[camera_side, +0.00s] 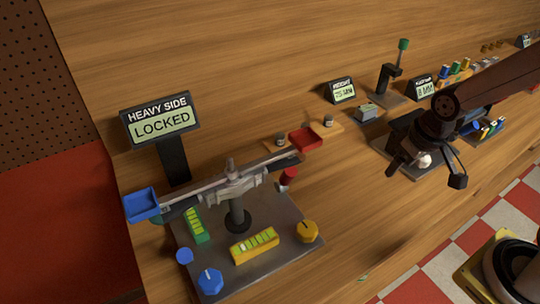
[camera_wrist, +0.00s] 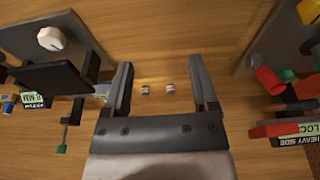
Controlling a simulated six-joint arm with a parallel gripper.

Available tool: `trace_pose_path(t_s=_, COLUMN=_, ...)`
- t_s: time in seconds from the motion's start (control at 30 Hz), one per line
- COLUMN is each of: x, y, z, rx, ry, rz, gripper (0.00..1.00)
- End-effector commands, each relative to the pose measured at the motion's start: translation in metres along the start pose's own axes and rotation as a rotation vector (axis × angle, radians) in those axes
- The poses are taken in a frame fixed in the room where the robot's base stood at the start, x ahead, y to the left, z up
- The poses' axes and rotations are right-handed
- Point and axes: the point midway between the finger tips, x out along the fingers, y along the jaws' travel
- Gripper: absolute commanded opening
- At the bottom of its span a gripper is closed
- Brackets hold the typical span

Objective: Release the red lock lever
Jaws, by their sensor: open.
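The red lock lever (camera_side: 288,176) stands at the right of the balance device, just below the red pan (camera_side: 307,139). A red cylinder (camera_wrist: 268,81), which looks like the lever, shows at the right of the wrist view. The beam carries a blue pan (camera_side: 142,204) at its left end, and the sign (camera_side: 161,122) reads "HEAVY SIDE LOCKED". My gripper (camera_side: 425,173) is open and well to the right of the lever, by a plate with a white knob. In the wrist view my gripper (camera_wrist: 160,64) has nothing between its fingers.
The balance base (camera_side: 275,265) bears a blue knob (camera_side: 210,281), a yellow knob (camera_side: 307,231) and two indicator bars. A green-topped lever stand (camera_side: 403,45) is at the back. A white knob (camera_wrist: 51,39) sits at the wrist view's upper left. Bare wood lies between gripper and balance.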

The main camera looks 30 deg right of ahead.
Motion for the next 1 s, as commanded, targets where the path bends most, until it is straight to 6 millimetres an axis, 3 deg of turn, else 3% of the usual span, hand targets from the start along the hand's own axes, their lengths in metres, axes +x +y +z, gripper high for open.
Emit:
trace_pose_path(t_s=0.7, x=-0.094, y=0.000, z=-0.022, rx=0.000, ry=0.005, rz=0.000, gripper=0.76)
trace_pose_path(t_s=1.0, x=-0.082, y=0.000, z=-0.012, rx=-0.184, ry=-0.085, rz=0.085, gripper=0.76)
